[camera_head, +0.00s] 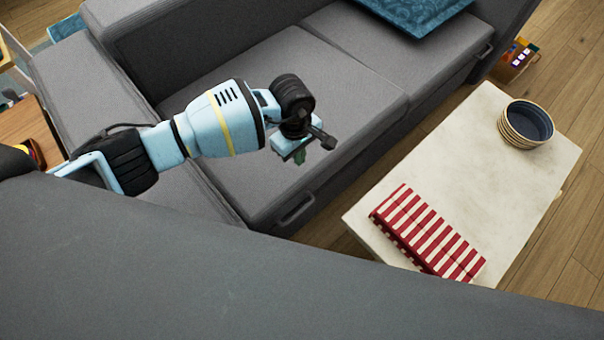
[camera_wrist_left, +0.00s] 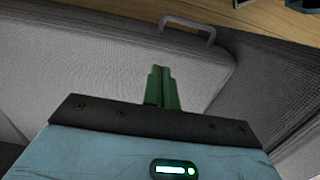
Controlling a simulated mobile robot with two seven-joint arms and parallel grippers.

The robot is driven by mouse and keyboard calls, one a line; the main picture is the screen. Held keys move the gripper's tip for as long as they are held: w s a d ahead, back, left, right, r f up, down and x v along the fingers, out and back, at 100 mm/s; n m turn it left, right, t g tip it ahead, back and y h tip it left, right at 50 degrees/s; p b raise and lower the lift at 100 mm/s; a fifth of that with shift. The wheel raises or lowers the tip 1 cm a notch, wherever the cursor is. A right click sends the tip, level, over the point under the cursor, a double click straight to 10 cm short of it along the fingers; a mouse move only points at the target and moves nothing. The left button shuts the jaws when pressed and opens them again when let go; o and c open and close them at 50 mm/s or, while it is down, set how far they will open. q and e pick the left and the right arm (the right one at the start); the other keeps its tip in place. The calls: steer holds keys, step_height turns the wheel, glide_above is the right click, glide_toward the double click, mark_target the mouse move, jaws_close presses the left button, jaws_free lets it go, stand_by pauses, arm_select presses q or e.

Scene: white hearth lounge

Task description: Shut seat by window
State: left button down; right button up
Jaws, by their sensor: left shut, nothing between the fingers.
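The grey sofa has two seats side by side in the head view. The nearer seat (camera_head: 240,178) has a handle (camera_head: 296,214) on its front face. The farther seat (camera_head: 350,60) has a handle (camera_head: 486,50) too. Both seats look flat and level. No window is in view, so I cannot tell which seat is by it. My left gripper (camera_head: 300,158) is above the front part of the nearer seat, shut and empty. In the left wrist view its green fingers (camera_wrist_left: 162,88) are together over a grey seat (camera_wrist_left: 110,60), with a handle (camera_wrist_left: 190,28) beyond them. My right gripper is not in view.
A pale low table (camera_head: 480,150) stands right of the sofa, with stacked bowls (camera_head: 526,122) and a red-and-white striped box (camera_head: 430,235) on it. A blue patterned cushion (camera_head: 415,12) lies on the farther seat. A strip of wooden floor (camera_head: 400,150) separates sofa and table.

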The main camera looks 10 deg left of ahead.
mark_target(302, 182)
arm_select(q)
steer(key=f, duration=0.5)
steer(key=f+b, duration=0.1)
steer(key=f, duration=0.2)
steer(key=shift+s+d+f, duration=0.25)
steer(key=shift+d+f, duration=0.1)
steer(key=shift+d, duration=0.05)
steer(key=shift+f, duration=0.6)
